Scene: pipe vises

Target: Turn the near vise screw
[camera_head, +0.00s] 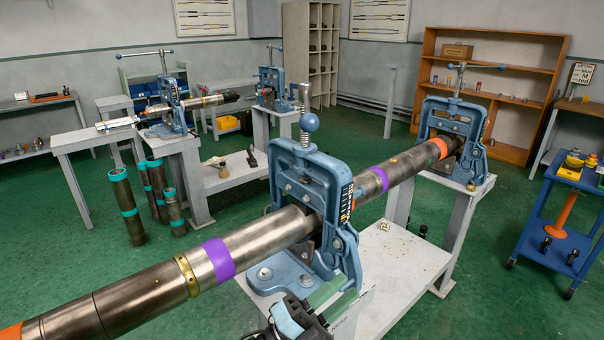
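The near vise (318,205) is a blue pipe vise bolted on a pale stand. It is closed around a long steel pipe (255,240) with purple and orange bands. Its screw (305,95) stands upright at the top, with a blue ball knob (309,122) on the side toward me. My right gripper is not in view.
A second blue vise (455,120) holds the pipe's far end. More vises stand on a bench (185,143) at the back left. Teal-banded pipes (125,205) stand on the green floor. A blue cart (555,235) is at right. The space above the near screw is clear.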

